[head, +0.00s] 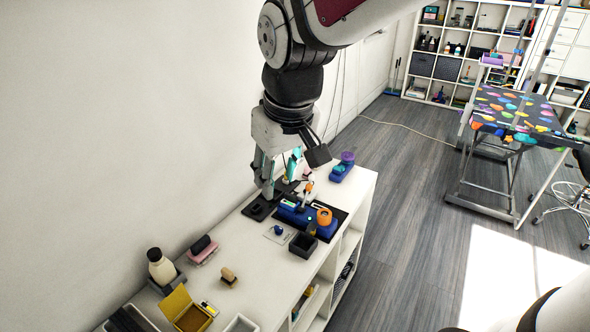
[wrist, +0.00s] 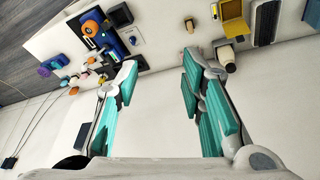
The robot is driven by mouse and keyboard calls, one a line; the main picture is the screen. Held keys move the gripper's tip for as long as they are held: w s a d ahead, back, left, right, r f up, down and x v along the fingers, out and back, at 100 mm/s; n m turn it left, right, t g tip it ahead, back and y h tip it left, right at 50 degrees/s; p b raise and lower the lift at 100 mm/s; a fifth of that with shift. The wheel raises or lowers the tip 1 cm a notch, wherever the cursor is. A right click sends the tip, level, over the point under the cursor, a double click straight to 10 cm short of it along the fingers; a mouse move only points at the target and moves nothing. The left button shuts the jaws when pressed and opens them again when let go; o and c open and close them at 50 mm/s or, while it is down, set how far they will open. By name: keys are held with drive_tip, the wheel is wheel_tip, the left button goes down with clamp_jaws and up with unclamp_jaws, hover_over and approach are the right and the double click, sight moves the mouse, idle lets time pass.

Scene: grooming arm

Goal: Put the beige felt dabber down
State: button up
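A small beige dabber (head: 228,276) rests on the white worktop (head: 258,278), clear of the things around it. What looks like the same dabber shows at the top of the wrist view (wrist: 189,25). My gripper (head: 280,173) is above the worktop near the wall, farther back than the dabber and apart from it. In the wrist view my gripper (wrist: 160,74) has its teal-padded fingers wide apart with nothing between them.
A cream bottle (head: 161,267), a pink-and-black item (head: 203,250) and a yellow open box (head: 186,311) stand near the dabber. A blue holder with an orange roll (head: 324,216), a black cup (head: 303,245) and a blue-purple dispenser (head: 342,168) are farther back. Bare worktop surrounds the dabber.

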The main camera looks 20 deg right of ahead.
drive_tip(key=s+d+r+m+t, duration=0.1)
drive_tip(key=s, duration=0.6)
drive_tip(key=s+d+r+m+t, duration=0.1)
drive_tip(key=s+d+r, duration=0.1)
drive_tip(key=s, duration=0.4)
drive_tip(key=shift+s+d+r, duration=0.2)
drive_tip(key=shift+s+d, duration=0.05)
drive_tip(key=shift+s, duration=0.15)
